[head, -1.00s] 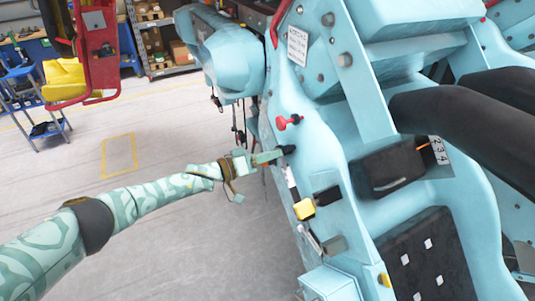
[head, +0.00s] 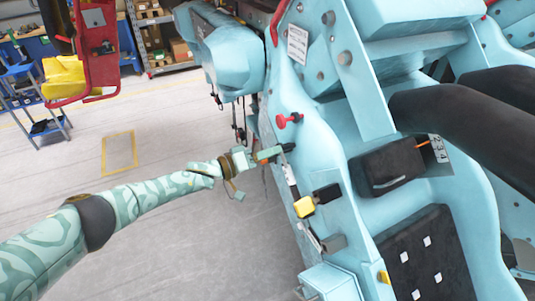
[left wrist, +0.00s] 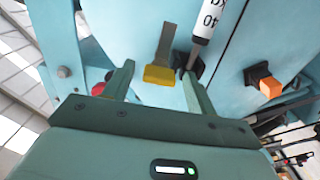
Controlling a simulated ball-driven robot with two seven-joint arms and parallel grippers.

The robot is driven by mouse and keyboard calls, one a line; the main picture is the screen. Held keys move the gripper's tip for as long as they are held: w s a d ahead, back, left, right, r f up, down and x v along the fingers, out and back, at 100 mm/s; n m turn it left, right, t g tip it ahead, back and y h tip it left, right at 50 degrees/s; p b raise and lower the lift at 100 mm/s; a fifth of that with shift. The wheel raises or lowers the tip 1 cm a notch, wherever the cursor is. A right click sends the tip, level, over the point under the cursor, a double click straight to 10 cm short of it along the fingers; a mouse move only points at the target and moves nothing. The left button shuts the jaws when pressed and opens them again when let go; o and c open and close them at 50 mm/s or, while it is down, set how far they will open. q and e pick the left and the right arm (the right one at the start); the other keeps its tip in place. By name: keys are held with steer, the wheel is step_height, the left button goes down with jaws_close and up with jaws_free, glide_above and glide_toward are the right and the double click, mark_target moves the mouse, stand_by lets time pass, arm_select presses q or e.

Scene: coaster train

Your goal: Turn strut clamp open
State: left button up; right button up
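A flat grey lever with a yellow tip (left wrist: 160,74), which looks like the strut clamp, stands on the light-blue panel beside a white strut (left wrist: 207,20) marked "40 kg". The strut also shows in the head view (head: 290,174). My left gripper (head: 270,154) is at the side of the blue train car. In the left wrist view its two fingers are apart, one on each side of the yellow tip. I cannot tell whether they touch the lever. In the head view the lever is mostly hidden by the gripper. My right gripper is not in view.
A red knob (head: 289,120) is just above the gripper. A yellow-and-black block (head: 306,206) and a metal latch (head: 332,243) are below it. A black seat pad (head: 425,255) lies to the right. The floor left of the car is open; a blue cart (head: 35,100) stands farther off.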

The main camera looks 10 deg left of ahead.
arm_select(q)
steer(key=v, duration=1.6)
steer(key=shift+a, duration=0.15)
